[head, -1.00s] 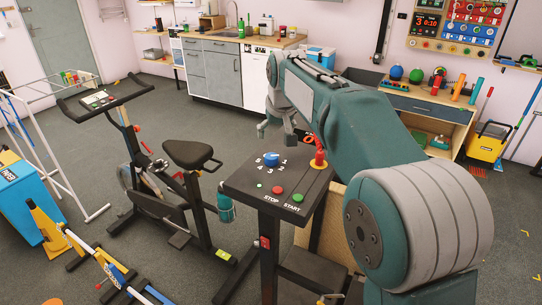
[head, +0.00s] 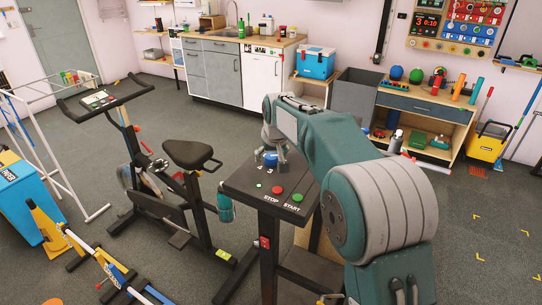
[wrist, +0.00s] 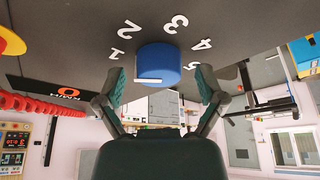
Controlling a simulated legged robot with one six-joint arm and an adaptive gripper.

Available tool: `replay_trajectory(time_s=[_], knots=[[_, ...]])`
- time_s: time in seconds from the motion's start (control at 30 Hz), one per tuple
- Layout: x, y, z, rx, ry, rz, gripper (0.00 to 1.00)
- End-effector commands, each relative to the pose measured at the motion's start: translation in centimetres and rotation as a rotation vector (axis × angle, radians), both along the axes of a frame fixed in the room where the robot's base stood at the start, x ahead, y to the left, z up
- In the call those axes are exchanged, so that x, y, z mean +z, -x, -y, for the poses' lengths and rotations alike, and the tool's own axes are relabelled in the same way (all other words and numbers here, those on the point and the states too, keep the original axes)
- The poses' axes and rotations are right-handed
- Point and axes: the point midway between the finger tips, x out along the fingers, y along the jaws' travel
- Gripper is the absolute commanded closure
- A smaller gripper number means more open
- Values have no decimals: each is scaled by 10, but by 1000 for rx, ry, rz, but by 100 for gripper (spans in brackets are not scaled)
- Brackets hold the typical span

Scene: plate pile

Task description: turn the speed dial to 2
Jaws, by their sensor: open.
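The blue speed dial (wrist: 157,62) is on the dark console top (head: 238,187), with white numbers 1 to 5 around it. In the wrist view the numbers 2 (wrist: 131,32) and 3 (wrist: 175,23) stand on its far side. A white mark shows low on the dial's near side; I cannot tell which number it points to. In the head view the dial (head: 270,158) is partly covered by my gripper (head: 271,151). My gripper (wrist: 160,84) is open, with one finger on each side of the dial; contact with it is not clear.
A red STOP button (head: 277,191) and green START button (head: 297,197) sit on the console's front part. A red coiled cord (wrist: 40,103) and a yellow ring (wrist: 10,42) are at the left in the wrist view. An exercise bike (head: 190,155) stands left of the console.

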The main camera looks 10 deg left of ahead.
Motion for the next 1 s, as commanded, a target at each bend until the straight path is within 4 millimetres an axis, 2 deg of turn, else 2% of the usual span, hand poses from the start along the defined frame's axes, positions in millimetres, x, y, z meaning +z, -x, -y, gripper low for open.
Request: replay_trajectory(time_s=[0.03, 0.07, 0.1, 0.17, 0.2, 0.23, 0.27, 0.67, 1.0], knots=[[0, 0, 0, 0, 0, 0, 11], [0, 0, 0, 0, 0, 0, 16], [0, 0, 0, 0, 0, 0, 34], [0, 0, 0, 0, 0, 0, 60], [0, 0, 0, 0, 0, 0, 78], [0, 0, 0, 0, 0, 0, 92], [0, 0, 0, 0, 0, 0, 94], [-2, 0, -1, -39, 1, -3, 94], [-3, 0, -3, -258, 3, -3, 94]])
